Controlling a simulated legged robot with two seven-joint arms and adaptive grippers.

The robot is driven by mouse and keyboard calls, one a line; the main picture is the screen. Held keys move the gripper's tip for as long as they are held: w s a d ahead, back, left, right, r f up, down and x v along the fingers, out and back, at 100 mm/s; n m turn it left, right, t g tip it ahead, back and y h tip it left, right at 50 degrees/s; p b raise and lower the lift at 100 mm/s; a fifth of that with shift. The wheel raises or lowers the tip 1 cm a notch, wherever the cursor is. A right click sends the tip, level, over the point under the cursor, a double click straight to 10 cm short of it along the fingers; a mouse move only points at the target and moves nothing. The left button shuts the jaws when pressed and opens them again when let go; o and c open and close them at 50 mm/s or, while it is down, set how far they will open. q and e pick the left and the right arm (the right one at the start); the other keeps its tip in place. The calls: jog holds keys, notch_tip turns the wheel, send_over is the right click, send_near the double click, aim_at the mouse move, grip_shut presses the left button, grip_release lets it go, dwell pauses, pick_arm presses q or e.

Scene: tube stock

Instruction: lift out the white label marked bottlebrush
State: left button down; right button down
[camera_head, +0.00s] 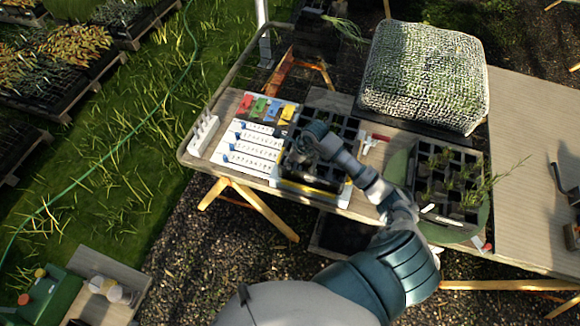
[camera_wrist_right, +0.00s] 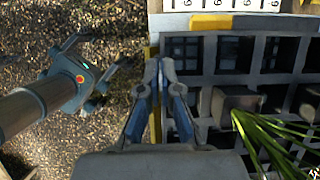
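Several white strips with dark lettering (camera_head: 256,147) lie side by side at the left of the table in the head view. The lettering is too small for me to read, so I cannot tell which label says bottlebrush. My right gripper (camera_wrist_right: 158,72) is over the front edge of the dark cell tray (camera_wrist_right: 232,52), with its blue-sided fingers together and nothing visible between them. In the head view my right arm hides part of this tray. A teal gripper with splayed fingers, apparently my left one (camera_wrist_right: 98,85), shows beyond the tray's edge in the right wrist view.
Coloured tags (camera_head: 265,108) lie behind the strips, and a white rack (camera_head: 203,135) stands at the table's left end. A second seedling tray (camera_head: 480,160) stands to the right. A large netted block of plants (camera_head: 425,75) is behind. A thin leafy plant (camera_wrist_right: 275,140) reaches over the cells.

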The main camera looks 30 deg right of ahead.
pick_arm(q)
jog(key=shift+a+f, duration=0.1)
jog(key=shift+a, duration=0.3)
pick_arm(e)
jog(key=shift+a+r, duration=0.15)
jog(key=shift+a, duration=0.25)
